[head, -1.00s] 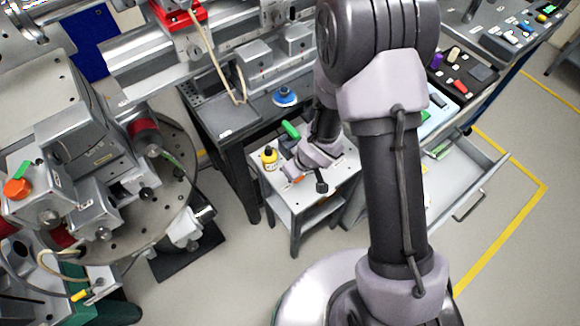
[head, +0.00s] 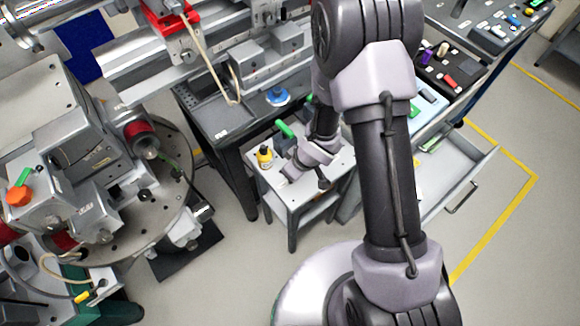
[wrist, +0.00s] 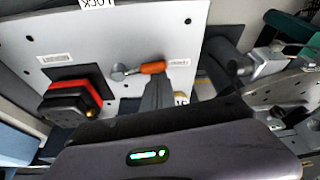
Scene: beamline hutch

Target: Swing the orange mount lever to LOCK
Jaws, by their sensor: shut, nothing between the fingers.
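The orange lever (wrist: 153,67) lies across a pale panel (wrist: 140,30) in the wrist view, with a round metal pivot at its left end. A LOCK label (wrist: 97,3) sits at the top edge, above and left of the lever. My gripper (wrist: 157,84) is shut and empty, its fingers pointing up at the lever's orange grip. I cannot tell whether they touch it. In the head view my gripper (head: 293,172) is over the small grey table (head: 300,203); the lever is hidden there behind my arm.
A red and black block (wrist: 75,97) stands left of the lever. An open drawer (head: 450,165) is to the right. Bare floor lies in front.

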